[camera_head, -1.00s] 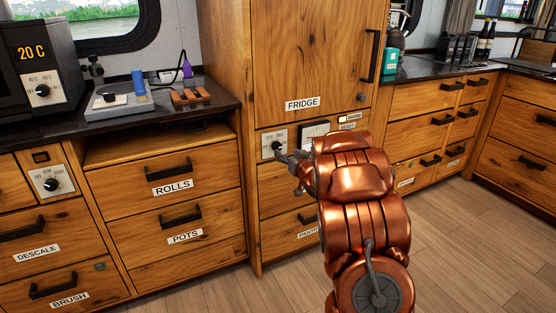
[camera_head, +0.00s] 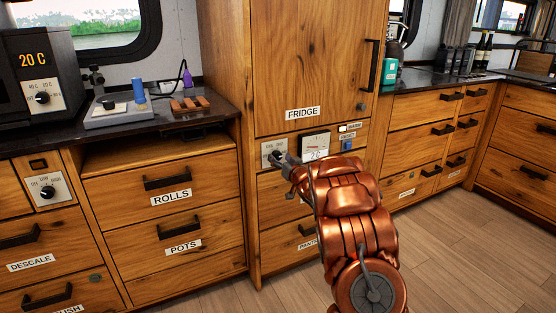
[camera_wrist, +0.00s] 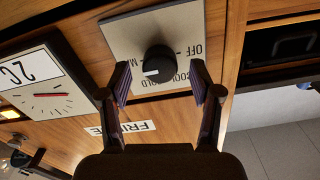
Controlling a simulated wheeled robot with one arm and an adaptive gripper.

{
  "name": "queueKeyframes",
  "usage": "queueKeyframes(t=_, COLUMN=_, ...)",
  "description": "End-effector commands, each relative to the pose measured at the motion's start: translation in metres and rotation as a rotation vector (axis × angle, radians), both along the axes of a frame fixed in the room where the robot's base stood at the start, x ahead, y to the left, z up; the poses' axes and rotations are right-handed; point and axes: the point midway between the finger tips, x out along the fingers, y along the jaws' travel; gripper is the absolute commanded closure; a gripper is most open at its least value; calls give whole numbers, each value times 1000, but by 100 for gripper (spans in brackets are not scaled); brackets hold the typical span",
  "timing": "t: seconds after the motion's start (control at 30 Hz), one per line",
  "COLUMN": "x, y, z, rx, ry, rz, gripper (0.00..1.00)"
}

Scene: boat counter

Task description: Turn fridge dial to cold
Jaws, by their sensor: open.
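The fridge dial is a black round knob on a pale labelled plate (camera_head: 266,148) below the FRIDGE door. In the wrist view the knob (camera_wrist: 157,62) is clear, with a white mark on its lower-left side. OFF, COOL and COLD lettering shows on the plate (camera_wrist: 185,22), partly covered by the knob and fingers. My gripper (camera_wrist: 162,82) is open, with one finger on each side of the knob in the picture. I cannot tell whether they touch it. In the head view my gripper (camera_head: 282,159) is at the dial and partly hides it.
A gauge with a red needle (camera_wrist: 38,88) sits beside the dial plate; it also shows in the head view (camera_head: 315,145). A blue button (camera_head: 347,145) is right of it. The FRIDGE door (camera_head: 310,65) is above and drawers are below. The floor at right is clear.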

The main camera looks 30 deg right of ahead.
Motion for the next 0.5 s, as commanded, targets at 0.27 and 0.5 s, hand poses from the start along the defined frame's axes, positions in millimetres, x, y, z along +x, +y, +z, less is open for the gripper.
queueKeyframes(t=0.27, x=17, y=-1, z=-2, rx=0, ry=2, rz=-1, gripper=36)
queueKeyframes(t=0.5, x=17, y=-1, z=-1, rx=0, ry=3, rz=0, gripper=36)
